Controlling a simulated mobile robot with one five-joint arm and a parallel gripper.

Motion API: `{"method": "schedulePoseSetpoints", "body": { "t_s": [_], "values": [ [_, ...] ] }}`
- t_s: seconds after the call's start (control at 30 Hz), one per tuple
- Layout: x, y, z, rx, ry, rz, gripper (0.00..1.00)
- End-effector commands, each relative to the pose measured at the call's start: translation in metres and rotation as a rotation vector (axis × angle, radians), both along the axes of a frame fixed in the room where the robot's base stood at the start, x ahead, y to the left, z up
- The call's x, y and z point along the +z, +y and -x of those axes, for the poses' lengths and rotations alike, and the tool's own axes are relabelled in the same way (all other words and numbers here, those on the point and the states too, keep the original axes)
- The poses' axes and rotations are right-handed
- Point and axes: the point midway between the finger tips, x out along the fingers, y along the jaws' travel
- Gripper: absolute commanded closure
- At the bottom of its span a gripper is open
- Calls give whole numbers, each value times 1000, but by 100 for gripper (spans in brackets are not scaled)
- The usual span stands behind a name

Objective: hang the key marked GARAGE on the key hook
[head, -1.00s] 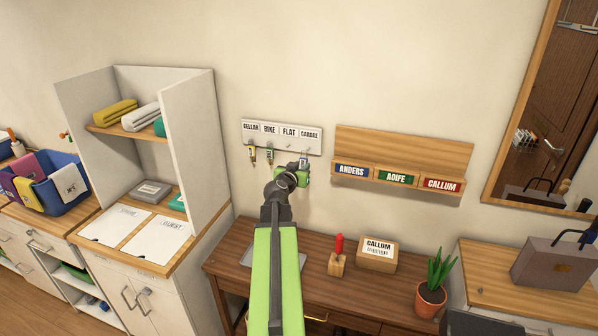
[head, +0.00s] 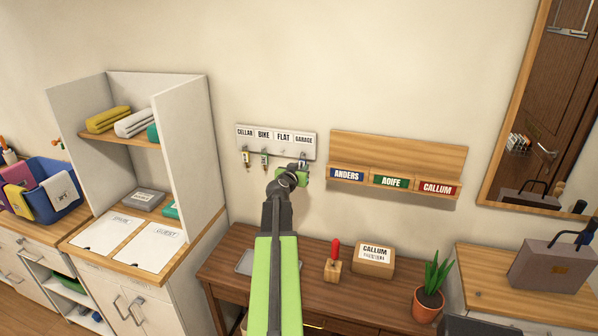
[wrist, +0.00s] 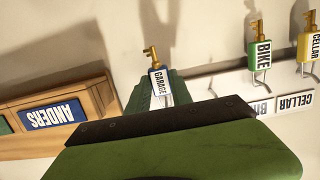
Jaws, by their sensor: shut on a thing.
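The GARAGE key, brass with a blue-edged tag, is held at my gripper's tip in the wrist view (wrist: 158,82). My gripper (head: 303,172) is shut on it, just below the GARAGE label (head: 304,139) at the right end of the white key rack (head: 276,154). The key's blue part also shows above my gripper in the head view (head: 303,161). In the wrist view the rack is upside down and my green jaw covers its GARAGE end. I cannot tell whether the key touches its hook.
The CELLAR key (wrist: 309,48) and BIKE key (wrist: 260,55) hang on the rack beside my gripper. A wooden name shelf (head: 396,158) is on the wall to the right.

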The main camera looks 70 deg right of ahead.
Motion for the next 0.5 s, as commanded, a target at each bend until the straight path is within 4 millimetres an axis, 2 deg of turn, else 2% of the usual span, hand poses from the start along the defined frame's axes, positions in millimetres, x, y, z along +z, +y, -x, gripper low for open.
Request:
{"method": "schedulePoseSetpoints", "body": {
  "t_s": [0.47, 0.5],
  "values": [
    [0, 0, 0, 0, 0, 0, 100],
    [0, 0, 0, 0, 0, 0, 70]
  ]
}}
